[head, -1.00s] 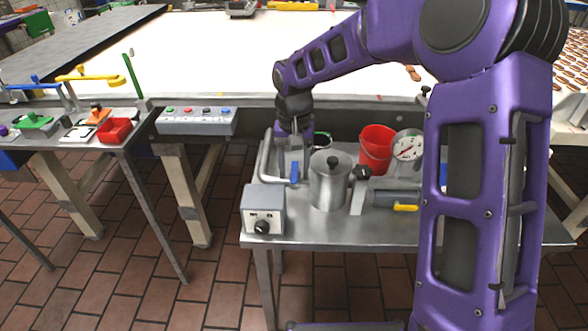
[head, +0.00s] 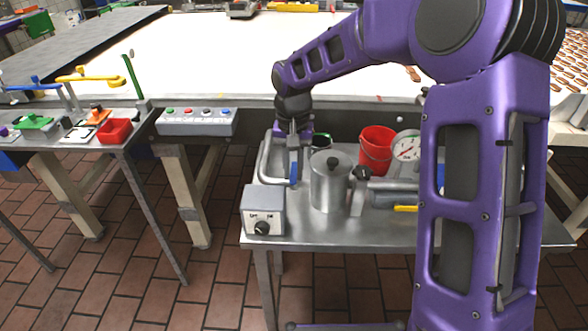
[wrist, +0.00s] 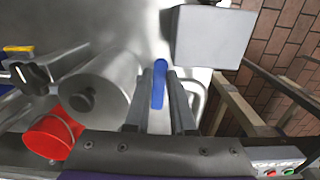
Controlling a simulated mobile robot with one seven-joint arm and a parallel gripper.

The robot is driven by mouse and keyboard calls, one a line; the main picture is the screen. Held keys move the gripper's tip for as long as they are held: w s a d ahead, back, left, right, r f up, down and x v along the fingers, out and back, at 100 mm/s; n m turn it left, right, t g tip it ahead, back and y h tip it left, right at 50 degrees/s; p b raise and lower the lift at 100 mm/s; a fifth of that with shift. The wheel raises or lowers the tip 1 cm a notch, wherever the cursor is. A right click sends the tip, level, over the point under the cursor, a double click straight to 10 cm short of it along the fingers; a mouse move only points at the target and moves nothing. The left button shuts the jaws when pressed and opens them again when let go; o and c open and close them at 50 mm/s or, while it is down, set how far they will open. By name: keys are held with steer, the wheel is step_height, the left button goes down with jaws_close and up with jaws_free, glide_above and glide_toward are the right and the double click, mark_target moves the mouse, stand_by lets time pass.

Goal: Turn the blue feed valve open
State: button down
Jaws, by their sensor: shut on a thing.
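The blue feed valve handle (head: 294,172) is a short blue lever on the steel table (head: 390,228), left of a lidded metal pot (head: 328,186). My gripper (head: 294,158) reaches down onto it from above. In the wrist view the blue handle (wrist: 159,85) lies between the two fingers of my gripper (wrist: 159,78), which is shut on it. The valve body under the handle is mostly hidden, so I cannot tell how far it is turned.
A grey control box (head: 263,211) with a black knob stands at the table's front left. A red bucket (head: 375,151) and a round gauge (head: 406,147) stand behind the pot. A bent metal pipe (head: 264,164) runs close left of my gripper.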

steer(key=w+a+m+p, duration=0.3)
steer(key=w+a+m, duration=0.1)
steer(key=m, duration=1.2)
steer(key=shift+w+a+m+p, duration=0.25)
steer(key=shift+w+m+p, duration=0.05)
steer(key=shift+m+p, duration=0.1)
stand_by(0.4)
steer(key=c, duration=0.8)
jaws_free()
steer(key=shift+o, duration=0.2)
steer(key=shift+r, duration=0.1)
